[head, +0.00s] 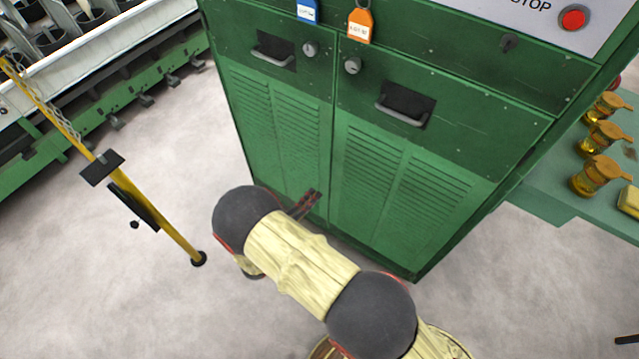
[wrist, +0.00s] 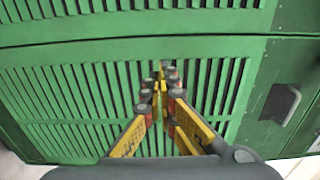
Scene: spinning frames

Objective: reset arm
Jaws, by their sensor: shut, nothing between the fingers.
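My gripper (wrist: 161,85) is shut and empty in the wrist view, its yellow and dark fingers meeting in front of green louvred panels. In the head view my gripper (head: 308,203) shows only in part beyond my arm, low in front of the green cabinet (head: 458,155). The cabinet also fills the wrist view (wrist: 262,70). I cannot tell whether the fingertips touch it. My arm, in pale yellow sleeves with dark joints, spans the lower middle of the head view and hides part of the cabinet's base.
A yellow pole (head: 150,210) stands on the pale floor at left, before a spinning frame (head: 110,75). Amber jars (head: 600,172) stand on a green ledge (head: 545,195) at right. The cabinet has handles (head: 400,112), hanging tags (head: 360,25) and a red button (head: 573,18). Floor between pole and cabinet is clear.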

